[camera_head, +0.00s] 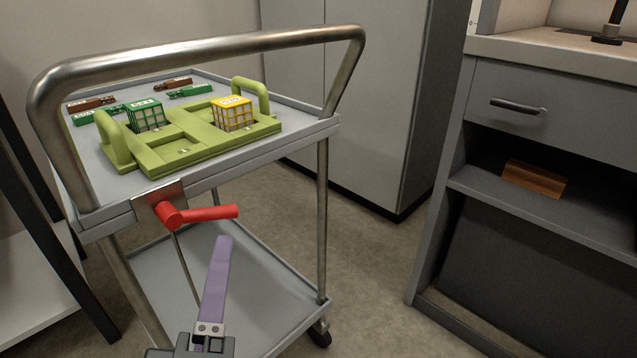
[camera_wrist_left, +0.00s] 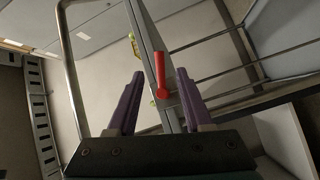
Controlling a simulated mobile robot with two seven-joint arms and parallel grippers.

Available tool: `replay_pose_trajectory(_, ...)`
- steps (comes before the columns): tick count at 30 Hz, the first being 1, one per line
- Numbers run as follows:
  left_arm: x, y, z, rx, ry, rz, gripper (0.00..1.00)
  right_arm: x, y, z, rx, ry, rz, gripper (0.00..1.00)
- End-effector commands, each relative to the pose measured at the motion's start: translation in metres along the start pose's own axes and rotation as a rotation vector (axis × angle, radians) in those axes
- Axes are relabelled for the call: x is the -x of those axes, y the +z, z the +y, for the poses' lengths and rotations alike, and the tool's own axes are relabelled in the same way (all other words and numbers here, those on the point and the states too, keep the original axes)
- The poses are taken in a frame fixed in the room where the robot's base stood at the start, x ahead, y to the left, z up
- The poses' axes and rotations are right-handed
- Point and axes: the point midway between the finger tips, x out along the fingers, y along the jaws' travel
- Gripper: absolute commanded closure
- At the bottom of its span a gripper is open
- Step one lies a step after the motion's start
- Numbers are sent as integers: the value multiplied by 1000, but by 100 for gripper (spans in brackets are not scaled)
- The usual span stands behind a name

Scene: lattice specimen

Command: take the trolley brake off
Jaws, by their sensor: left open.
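The trolley (camera_head: 215,165) stands at the left with a bent metal push handle (camera_head: 200,48). Its red brake lever (camera_head: 205,214) is mounted on a small metal plate (camera_head: 158,200) at the near edge of the top deck. The lever points right, roughly level. My left gripper (camera_head: 223,245) is just below the lever, its purple fingers pointing up. In the left wrist view the fingers are open, and the red lever (camera_wrist_left: 160,70) shows between and beyond their tips. My right gripper is not in view.
On the trolley top a green tray (camera_head: 182,150) holds a green cube (camera_head: 146,116) and a yellow cube (camera_head: 233,115). Several small brown and green pieces lie behind it. A grey cabinet with a drawer (camera_head: 518,105) stands at right. The floor between is clear.

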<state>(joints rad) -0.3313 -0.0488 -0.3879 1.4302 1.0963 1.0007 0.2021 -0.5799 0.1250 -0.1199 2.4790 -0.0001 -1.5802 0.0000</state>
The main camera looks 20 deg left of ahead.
Motion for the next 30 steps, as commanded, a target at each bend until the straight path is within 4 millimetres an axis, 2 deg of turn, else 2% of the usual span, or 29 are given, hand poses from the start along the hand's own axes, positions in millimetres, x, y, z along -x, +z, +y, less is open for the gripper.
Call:
replay_pose_trajectory(9, -58, 0, 1, -3, 6, 1, 49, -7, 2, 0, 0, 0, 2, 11)
replay_pose_trajectory(15, -86, 0, 2, -3, 5, 0, 49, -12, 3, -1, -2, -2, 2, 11)
replay_pose_trajectory(19, -93, -1, 2, -3, 4, -1, 49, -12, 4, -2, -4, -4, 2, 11)
replay_pose_trajectory(26, -94, -1, 2, -2, 3, -1, 49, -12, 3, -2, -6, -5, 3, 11)
replay_pose_trajectory(30, -94, -1, 2, -3, 3, -1, 62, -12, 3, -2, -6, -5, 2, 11)
